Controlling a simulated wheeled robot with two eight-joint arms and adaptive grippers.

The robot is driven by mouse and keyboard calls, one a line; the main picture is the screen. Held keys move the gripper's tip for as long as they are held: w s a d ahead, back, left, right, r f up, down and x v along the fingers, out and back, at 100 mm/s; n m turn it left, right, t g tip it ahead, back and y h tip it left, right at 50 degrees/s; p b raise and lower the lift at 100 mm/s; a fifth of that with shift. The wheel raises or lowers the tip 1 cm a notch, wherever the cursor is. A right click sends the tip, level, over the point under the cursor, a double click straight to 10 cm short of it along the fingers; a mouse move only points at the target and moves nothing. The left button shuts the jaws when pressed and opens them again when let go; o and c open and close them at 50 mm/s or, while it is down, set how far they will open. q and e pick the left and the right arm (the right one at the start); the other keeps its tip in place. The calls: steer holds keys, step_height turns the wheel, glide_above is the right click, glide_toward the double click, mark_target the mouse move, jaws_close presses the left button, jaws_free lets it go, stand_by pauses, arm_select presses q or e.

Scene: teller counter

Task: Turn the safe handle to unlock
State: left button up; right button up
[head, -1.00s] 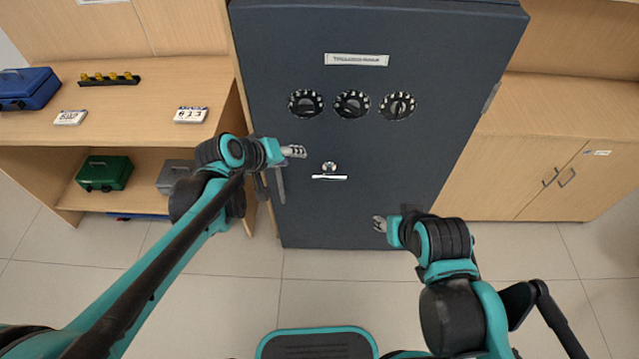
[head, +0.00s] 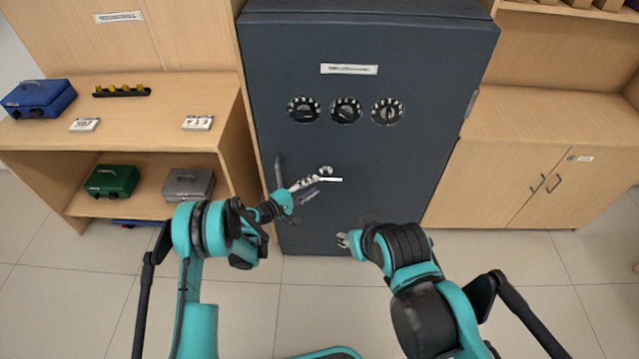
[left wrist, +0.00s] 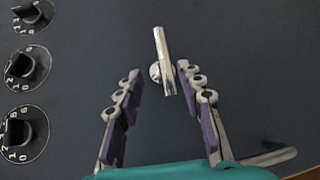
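The dark grey safe (head: 400,165) stands upright in front of me with its door shut. Its small silver bar handle (head: 332,179) lies horizontal in the head view, low on the door. In the left wrist view the handle (left wrist: 160,45) stands upright in the picture, on a round silver base. My left gripper (head: 308,187) is at the handle, coming from the left. In the left wrist view its fingers (left wrist: 161,78) are open, one on each side of the handle's near end, with gaps visible. My right gripper (head: 343,240) appears open and empty before the door's lower part.
Three black dials (head: 346,110) sit above the handle. A vertical pull bar (head: 278,172) is at the door's left edge, close to my left gripper. A wooden shelf (head: 170,90) with cash boxes stands left; a wooden cabinet (head: 500,185) stands right.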

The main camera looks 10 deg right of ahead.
mark_target(326, 181)
arm_select(q)
steer(key=x, duration=0.2)
steer(key=b+x, duration=0.1)
steer(key=x, duration=0.1)
steer(key=b+x, duration=0.1)
steer(key=x, duration=0.2)
steer(key=shift+s+f, duration=0.2)
steer(key=shift+f, duration=0.2)
steer(key=shift+w+d, duration=0.25)
steer(key=shift+d, duration=0.05)
steer(key=shift+r, duration=0.1)
jaws_close()
